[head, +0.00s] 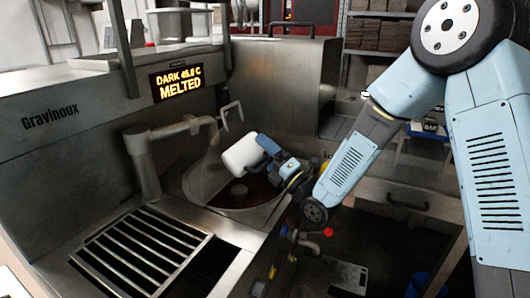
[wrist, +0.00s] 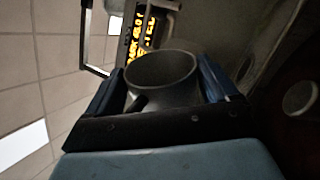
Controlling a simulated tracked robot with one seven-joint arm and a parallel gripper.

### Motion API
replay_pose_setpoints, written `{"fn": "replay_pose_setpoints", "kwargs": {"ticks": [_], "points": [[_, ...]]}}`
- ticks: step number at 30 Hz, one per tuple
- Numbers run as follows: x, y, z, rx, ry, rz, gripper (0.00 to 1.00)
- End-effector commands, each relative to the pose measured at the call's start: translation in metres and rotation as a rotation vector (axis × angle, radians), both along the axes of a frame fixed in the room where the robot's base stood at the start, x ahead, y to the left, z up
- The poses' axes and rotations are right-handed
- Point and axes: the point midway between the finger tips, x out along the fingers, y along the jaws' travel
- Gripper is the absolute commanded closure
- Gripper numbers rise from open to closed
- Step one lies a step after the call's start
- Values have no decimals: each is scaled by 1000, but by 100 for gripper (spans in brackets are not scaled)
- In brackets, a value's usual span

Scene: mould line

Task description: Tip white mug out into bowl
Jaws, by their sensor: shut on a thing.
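The white mug (head: 242,154) is tipped onto its side above the round metal bowl (head: 268,207). The bowl is set in the machine's worktop and holds dark brown melted material. My gripper (head: 268,146) is shut on the mug from the right. In the wrist view the mug (wrist: 160,88) sits between the two blue fingers of my gripper (wrist: 163,92), and its round rim shows. No stream from the mug is visible, and its contents cannot be made out.
A pipe spout (head: 165,135) rises left of the bowl, with a slatted grate (head: 145,248) in front of it. A lit display (head: 178,83) reads "DARK 45.0 C MELTED". A metal housing (head: 285,80) stands behind the bowl. A red-handled valve (head: 327,232) is at the bowl's front right.

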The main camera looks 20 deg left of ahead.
Motion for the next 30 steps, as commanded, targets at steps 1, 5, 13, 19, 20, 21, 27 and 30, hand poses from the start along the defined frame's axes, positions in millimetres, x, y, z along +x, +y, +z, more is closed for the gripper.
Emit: {"fn": "replay_pose_setpoints", "kwargs": {"ticks": [1, 5, 13, 19, 20, 21, 27, 30], "points": [[-2, 2, 0, -6, -13, 3, 86], [-5, 4, -1, -45, -90, 6, 86], [-12, 8, -9, -209, -411, 8, 86], [-17, 10, -17, -346, -674, 7, 86], [-17, 10, -18, -367, -714, 7, 86], [-17, 11, -20, -393, -765, 8, 86], [-17, 11, -25, -509, -990, 5, 86], [-17, 11, -16, -522, -1016, 5, 86]]}}
